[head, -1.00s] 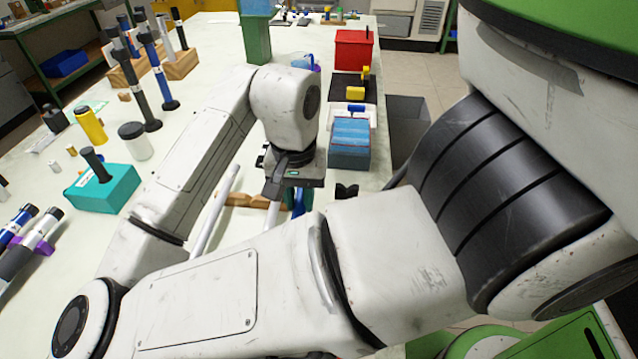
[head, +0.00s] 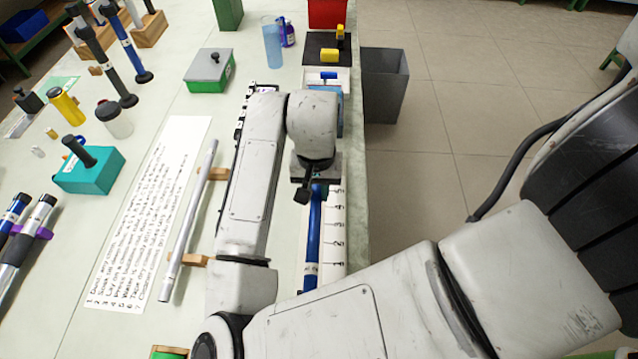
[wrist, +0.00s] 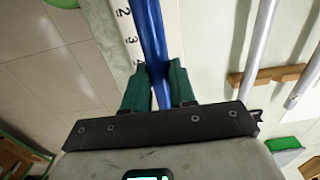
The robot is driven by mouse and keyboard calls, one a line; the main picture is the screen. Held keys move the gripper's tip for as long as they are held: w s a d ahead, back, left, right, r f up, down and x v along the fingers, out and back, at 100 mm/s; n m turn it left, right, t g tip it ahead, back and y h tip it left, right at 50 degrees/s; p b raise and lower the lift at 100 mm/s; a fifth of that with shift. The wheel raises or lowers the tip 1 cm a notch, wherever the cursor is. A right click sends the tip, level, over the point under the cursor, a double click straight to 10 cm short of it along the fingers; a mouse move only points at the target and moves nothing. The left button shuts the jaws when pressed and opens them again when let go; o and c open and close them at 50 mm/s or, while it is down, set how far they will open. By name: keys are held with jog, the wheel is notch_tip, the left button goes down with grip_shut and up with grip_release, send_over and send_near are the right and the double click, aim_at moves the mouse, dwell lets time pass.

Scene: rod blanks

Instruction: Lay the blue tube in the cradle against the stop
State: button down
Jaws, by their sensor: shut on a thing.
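The blue tube (head: 313,245) runs lengthwise beside a white strip numbered 1 to 5 (head: 337,235) in the head view. My gripper (wrist: 158,72) has its two green fingers shut on the blue tube (wrist: 151,30) in the wrist view, and the strip (wrist: 126,25) lies just left of it there. I cannot tell whether the tube touches the surface below. My wrist hides the tube's far end in the head view. The strip may be part of the cradle; no stop can be made out clearly.
A silver tube (head: 190,220) rests on wooden blocks (head: 193,260) left of my arm. A printed instruction sheet (head: 150,215) lies beside it. A teal box (head: 88,172) and a green box with grey lid (head: 210,70) stand farther left. A grey bin (head: 385,82) stands past the table's right edge.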

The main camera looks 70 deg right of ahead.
jog(key=shift+f+b, duration=3)
jog(key=shift+f, duration=1)
jog(key=shift+s+a, duration=0.15)
jog(key=shift+a, duration=0.45)
jog(key=c, duration=0.8)
grip_release()
jog(key=shift+c, duration=0.2)
jog(key=shift+r, duration=0.1)
notch_tip(320, 180, up, 11)
jog(key=shift+f+p, duration=0.15)
jog(key=shift+p, duration=0.2)
